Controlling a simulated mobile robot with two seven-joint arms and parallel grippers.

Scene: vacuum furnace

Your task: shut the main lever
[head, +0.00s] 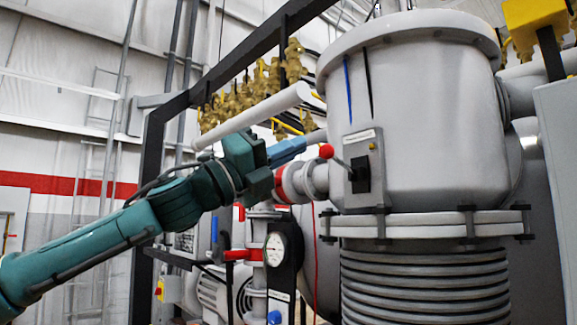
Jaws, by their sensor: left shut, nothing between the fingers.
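The main lever (341,162) is a thin rod with a red ball knob (326,151) at its end. It sticks out to the left and slightly up from a black slot on a grey switch plate (377,150), mounted on the large grey vessel. My left gripper (303,145) comes in from the left, with its blue fingers shut and empty. Its tips point right, toward the red knob, and appear a short gap to the left of it. I cannot tell the depth between them. My right gripper is out of view.
The grey vessel (425,110) with its flange and bellows (425,285) fills the right. A pressure gauge (274,250), red-banded pipes and a white pipe (255,115) lie near my left arm. A black frame and brass valves (255,90) stand behind.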

